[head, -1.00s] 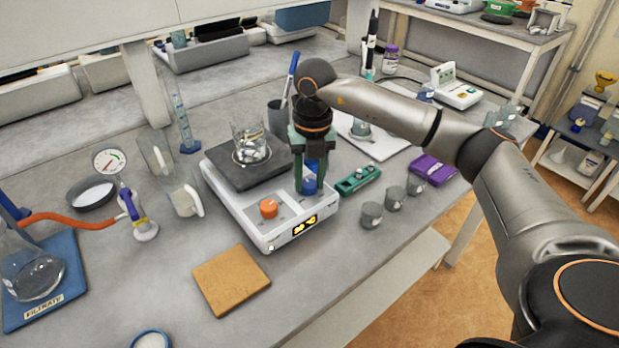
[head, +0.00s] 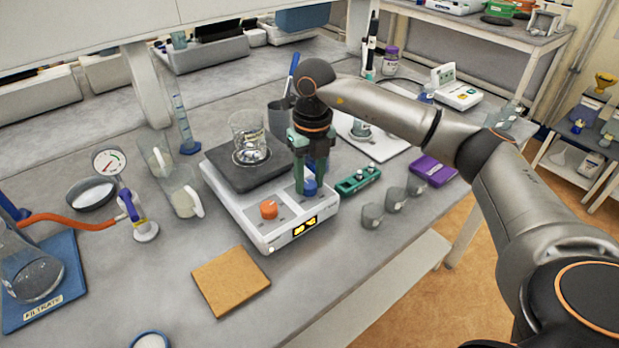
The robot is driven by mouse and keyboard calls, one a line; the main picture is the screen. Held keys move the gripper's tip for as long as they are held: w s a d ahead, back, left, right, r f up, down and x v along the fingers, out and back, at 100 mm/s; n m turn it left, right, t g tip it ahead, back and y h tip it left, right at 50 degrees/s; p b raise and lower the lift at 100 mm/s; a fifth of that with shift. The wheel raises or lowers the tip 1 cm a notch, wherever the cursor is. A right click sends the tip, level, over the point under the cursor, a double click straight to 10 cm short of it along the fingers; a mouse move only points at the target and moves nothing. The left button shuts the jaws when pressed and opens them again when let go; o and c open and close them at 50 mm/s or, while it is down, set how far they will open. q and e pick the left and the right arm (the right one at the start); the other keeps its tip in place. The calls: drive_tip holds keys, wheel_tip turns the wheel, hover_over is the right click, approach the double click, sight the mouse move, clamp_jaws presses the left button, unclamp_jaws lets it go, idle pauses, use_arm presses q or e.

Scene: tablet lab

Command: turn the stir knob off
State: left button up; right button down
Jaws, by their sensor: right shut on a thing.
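A white hotplate stirrer (head: 281,238) with a dark top plate (head: 228,172) stands on the grey bench. Its front panel has an orange knob (head: 268,209) on the left, a blue knob (head: 310,186) on the right and a lit display (head: 305,226). My right gripper (head: 311,188) points straight down with its green fingers shut around the blue knob. The fingers hide part of the knob, and its pointer mark cannot be made out. My left gripper is not in view.
A glass beaker (head: 248,140) stands on the plate, close left of my right gripper. A green device (head: 358,180) and small grey cups (head: 372,215) lie to the right. A tan board (head: 231,281) lies in front, with clear bench around it.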

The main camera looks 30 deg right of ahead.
sight(312, 183)
drive_tip(key=shift+c, duration=2.3)
unclamp_jaws()
drive_tip(key=shift+r, duration=0.1)
wheel_tip(312, 183, up, 12)
drive_tip(key=shift+d+r, duration=0.2)
drive_tip(key=shift+d, duration=0.05)
